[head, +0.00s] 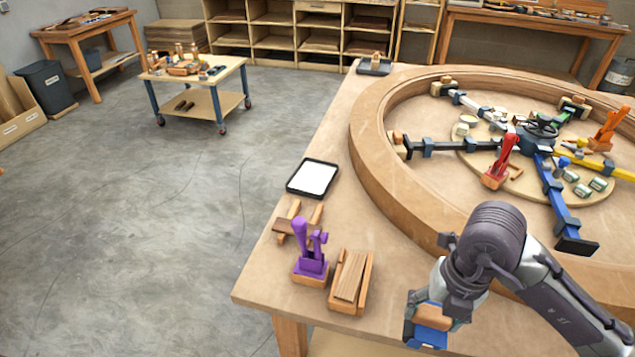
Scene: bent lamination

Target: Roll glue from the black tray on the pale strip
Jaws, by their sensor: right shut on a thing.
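A black tray (304,194) filled with white lies near the left edge of the big table. Pale strips (350,276) lie in a wooden holder near the table's front corner; I cannot tell which one is the task's strip. My right gripper (432,322) is at the bottom, right of the holder and apart from it. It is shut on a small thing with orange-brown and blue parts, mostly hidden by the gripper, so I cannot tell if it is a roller. My left gripper is not in view.
A purple clamp (311,258) stands between the holder and a small wooden rack (297,226). A large curved wooden ring (372,150) with clamps and coloured arms fills the right of the table. Another dark tray (375,67) sits at the far corner.

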